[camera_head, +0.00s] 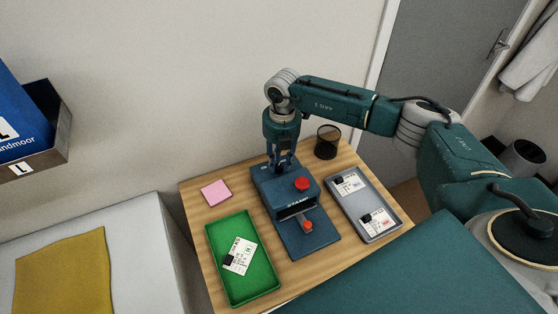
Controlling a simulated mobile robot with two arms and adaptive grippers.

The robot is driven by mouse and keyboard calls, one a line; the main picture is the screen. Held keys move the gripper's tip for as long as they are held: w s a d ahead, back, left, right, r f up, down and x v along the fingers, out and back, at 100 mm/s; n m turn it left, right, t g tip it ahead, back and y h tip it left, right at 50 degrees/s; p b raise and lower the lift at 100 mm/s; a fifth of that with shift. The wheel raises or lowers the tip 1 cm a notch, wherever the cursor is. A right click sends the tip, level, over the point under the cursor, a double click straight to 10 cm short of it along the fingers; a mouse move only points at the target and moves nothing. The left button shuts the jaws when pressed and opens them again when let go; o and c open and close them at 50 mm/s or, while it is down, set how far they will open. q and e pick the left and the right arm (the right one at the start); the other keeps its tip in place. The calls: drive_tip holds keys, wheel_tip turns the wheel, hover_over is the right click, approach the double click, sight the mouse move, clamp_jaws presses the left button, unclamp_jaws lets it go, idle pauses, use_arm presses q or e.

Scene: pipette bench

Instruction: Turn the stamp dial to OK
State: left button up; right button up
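The blue stamp machine (309,242) stands in the middle of the wooden table, with a red knob (302,184) on top and a red-orange piece (308,226) at its front. A white "STAMP" label is on its front edge. My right gripper (281,167) points down at the back of the machine's top, behind and left of the red knob. Its two fingers are at the surface there, but whether they touch or grip anything is too small to tell. The dial and its setting cannot be made out. My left gripper is out of view.
A green tray (247,297) with a white card stands on the left, and a grey tray (369,206) with two cards on the right. A pink pad (215,192) lies at the back left. A dark round container (327,143) stands at the back right.

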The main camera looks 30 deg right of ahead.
drive_tip(key=shift+f, duration=0.75)
clamp_jaws()
